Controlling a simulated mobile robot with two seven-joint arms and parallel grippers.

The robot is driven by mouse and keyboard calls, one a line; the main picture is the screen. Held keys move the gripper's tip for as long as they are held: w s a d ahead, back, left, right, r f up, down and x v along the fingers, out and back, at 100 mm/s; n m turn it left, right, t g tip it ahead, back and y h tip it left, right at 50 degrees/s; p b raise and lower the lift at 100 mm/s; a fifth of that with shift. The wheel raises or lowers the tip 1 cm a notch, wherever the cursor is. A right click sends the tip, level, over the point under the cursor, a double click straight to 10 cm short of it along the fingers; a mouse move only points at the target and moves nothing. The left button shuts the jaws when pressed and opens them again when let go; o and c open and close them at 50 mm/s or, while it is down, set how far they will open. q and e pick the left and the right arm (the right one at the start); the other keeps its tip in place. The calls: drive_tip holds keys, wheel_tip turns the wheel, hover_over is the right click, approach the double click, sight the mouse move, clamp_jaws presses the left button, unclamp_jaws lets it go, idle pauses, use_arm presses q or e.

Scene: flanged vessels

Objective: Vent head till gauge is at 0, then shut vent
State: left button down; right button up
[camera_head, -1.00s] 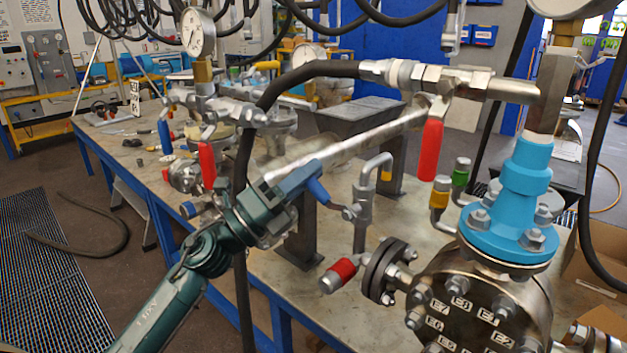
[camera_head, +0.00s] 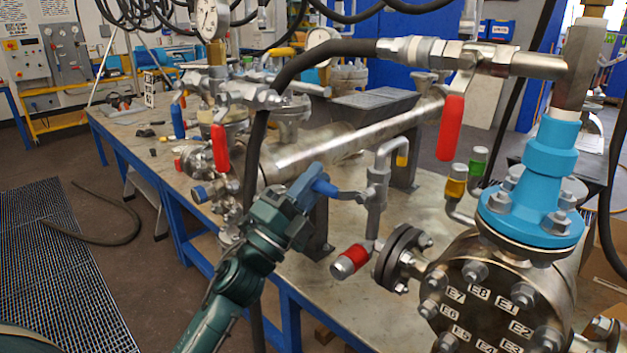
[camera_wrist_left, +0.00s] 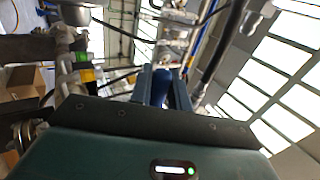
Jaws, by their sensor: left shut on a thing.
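In the head view my left gripper (camera_head: 308,190) is shut on the blue lever handle (camera_head: 324,187) of a small valve. The lever runs right to a grey vertical vent pipe (camera_head: 376,192) with a red-banded cap (camera_head: 350,261) on its lower branch. This pipe stands beside the flanged vessel head (camera_head: 490,295), which has labelled bolts. The wrist view shows the blue handle (camera_wrist_left: 161,86) between the two blue fingers. The head's blue flanged neck (camera_head: 540,175) carries a vertical fitting; any gauge face above it is outside the picture, so I cannot read it.
Two red lever handles hang nearby, one at right (camera_head: 450,127) and one at left (camera_head: 220,147). A black hose (camera_head: 262,130) arches behind my gripper. Other gauges (camera_head: 209,18) stand at the back.

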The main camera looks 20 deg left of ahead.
idle(0.3)
use_arm(q)
drive_tip(key=c, duration=1.6)
unclamp_jaws()
drive_tip(key=shift+o, duration=1.2)
use_arm(e)
drive_tip(key=shift+w+r, duration=0.1)
use_arm(q)
drive_tip(key=b+v, duration=0.3)
drive_tip(key=v, duration=1)
use_arm(e)
drive_tip(key=shift+s+d+t, duration=0.4)
use_arm(q)
drive_tip(key=shift+s, duration=0.1)
use_arm(e)
drive_tip(key=shift+w+a, duration=0.1)
drive_tip(key=shift+w, duration=0.05)
